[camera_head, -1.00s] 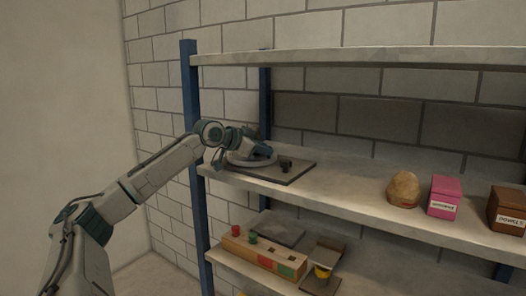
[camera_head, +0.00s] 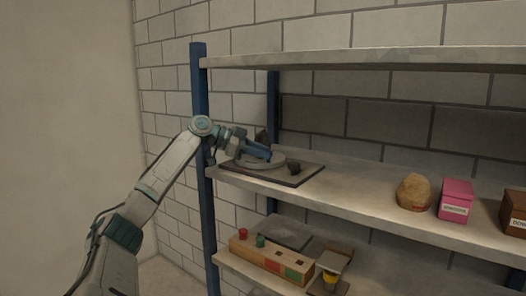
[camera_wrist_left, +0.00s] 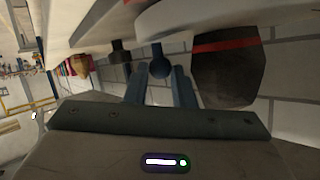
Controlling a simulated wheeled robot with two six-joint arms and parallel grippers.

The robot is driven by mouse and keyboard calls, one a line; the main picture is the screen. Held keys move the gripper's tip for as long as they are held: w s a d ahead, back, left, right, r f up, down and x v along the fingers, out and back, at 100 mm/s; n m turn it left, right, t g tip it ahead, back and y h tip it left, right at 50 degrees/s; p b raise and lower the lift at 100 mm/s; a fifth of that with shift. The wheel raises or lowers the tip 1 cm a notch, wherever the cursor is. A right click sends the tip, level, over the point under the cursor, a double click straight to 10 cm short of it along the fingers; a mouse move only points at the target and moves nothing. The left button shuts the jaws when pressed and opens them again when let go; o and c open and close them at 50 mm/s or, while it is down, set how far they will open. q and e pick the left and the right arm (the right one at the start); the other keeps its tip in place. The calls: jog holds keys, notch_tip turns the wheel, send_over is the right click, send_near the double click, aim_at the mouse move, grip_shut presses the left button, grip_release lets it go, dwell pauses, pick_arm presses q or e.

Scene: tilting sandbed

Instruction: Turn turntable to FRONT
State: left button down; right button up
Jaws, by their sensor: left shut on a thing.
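The turntable is a pale round disc (camera_head: 243,161) on a dark square base (camera_head: 290,180), at the left end of the middle shelf. A dark block (camera_head: 262,136) stands at the disc behind my gripper. My left gripper (camera_head: 268,155) reaches over the disc from the left. The left wrist view shows its blue fingers (camera_wrist_left: 161,88) around a dark blue round knob (camera_wrist_left: 160,67) under the disc's rim; it is shut on this knob. My right gripper is out of view.
A short black post (camera_head: 295,167) stands on the base's right side. Farther right are a tan lump (camera_head: 414,192), a pink box (camera_head: 456,201) and a brown box (camera_head: 514,212). The shelf between is clear. The lower shelf holds a wooden block box (camera_head: 270,259). A blue upright (camera_head: 200,150) is near my arm.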

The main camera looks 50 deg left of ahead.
pick_arm(q)
jog(key=shift+s+a+m+g+h, duration=0.3)
jog(key=shift+m+h, duration=0.2)
jog(key=shift+m, duration=0.1)
jog(key=c, duration=1.5)
grip_release()
jog(key=shift+s+a, duration=0.2)
jog(key=shift+s, duration=0.05)
jog(key=b+v, duration=0.2)
jog(key=v, duration=0.4)
jog(key=shift+s+a+r, duration=0.15)
jog(key=shift+s+r, duration=0.15)
